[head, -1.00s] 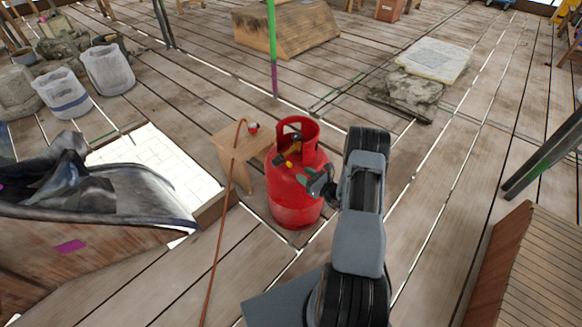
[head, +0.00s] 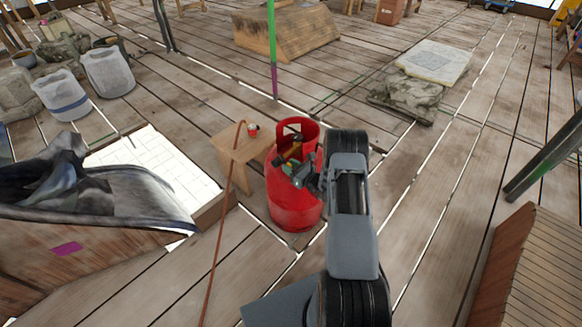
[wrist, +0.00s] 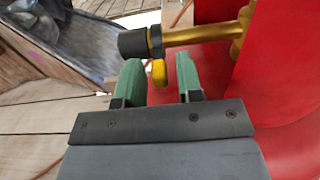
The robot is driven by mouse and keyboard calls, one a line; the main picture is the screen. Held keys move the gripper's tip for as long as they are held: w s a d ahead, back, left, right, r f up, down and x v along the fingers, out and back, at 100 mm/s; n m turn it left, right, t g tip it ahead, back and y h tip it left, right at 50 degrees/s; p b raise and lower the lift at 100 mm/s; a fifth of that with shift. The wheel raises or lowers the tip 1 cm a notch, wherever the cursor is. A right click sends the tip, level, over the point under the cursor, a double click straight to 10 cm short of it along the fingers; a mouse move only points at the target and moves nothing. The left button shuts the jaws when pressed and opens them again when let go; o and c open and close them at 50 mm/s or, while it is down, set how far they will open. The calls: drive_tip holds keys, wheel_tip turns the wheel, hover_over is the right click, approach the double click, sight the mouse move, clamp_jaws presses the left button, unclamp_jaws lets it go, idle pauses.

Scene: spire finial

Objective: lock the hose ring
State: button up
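A red gas cylinder (head: 294,195) stands upright on the planks in the head view. In the wrist view its brass valve stem (wrist: 200,36) runs sideways and ends in a dark cap-like end (wrist: 133,43). A dark ring (wrist: 156,42) with a small yellow lever (wrist: 159,72) hanging down sits behind that end; I take it for the hose ring. My gripper (wrist: 160,82) is open, with its two green fingers on either side of the lever, apart from it as far as I can see. In the head view my gripper (head: 297,172) is at the valve, partly hidden.
A small wooden stool (head: 240,150) stands left of the cylinder with a small red-and-white item (head: 253,129) on it. An orange-brown hose (head: 222,230) hangs from it to the floor. An opening (head: 160,165) in the deck lies at left, with a grey tarp (head: 100,190) beside it.

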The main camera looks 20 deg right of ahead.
clamp_jaws()
drive_tip(key=shift+f+t+b, duration=0.4)
drive_tip(key=shift+f+b, duration=0.1)
drive_tip(key=shift+b, duration=0.6)
drive_tip(key=shift+w+r+y+b, duration=0.1)
drive_tip(key=shift+y+b, duration=0.3)
drive_tip(key=shift+t, duration=0.3)
drive_tip(key=shift+r, duration=0.1)
drive_tip(key=shift+o, duration=0.6)
unclamp_jaws()
drive_tip(key=p+v, duration=0.2)
drive_tip(key=v, duration=1.2)
drive_tip(key=shift+p, duration=0.4)
